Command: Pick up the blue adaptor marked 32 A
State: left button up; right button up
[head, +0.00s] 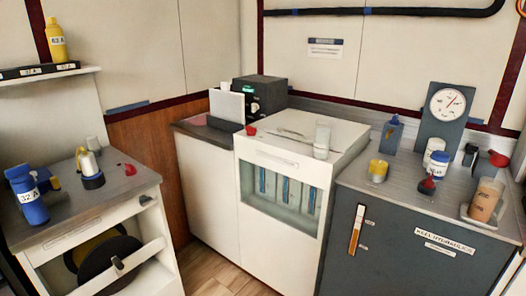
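The blue adaptor marked 32 A (33,210) is at the left end of the left cabinet's grey top (120,190). It is a blue cylinder with a white label, and it seems to stand upright, leaning in the picture. Another blue-topped piece (18,173) shows just behind it; I cannot tell whether the two are joined. Neither of my grippers is in view.
A yellow bottle-like adaptor marked 63 A (56,42) stands on the wall shelf (40,75). A white cabinet (290,150) and a dark cabinet (390,250) stand to the right.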

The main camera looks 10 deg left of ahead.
aim_at(28, 195)
jog(key=u, duration=1.7)
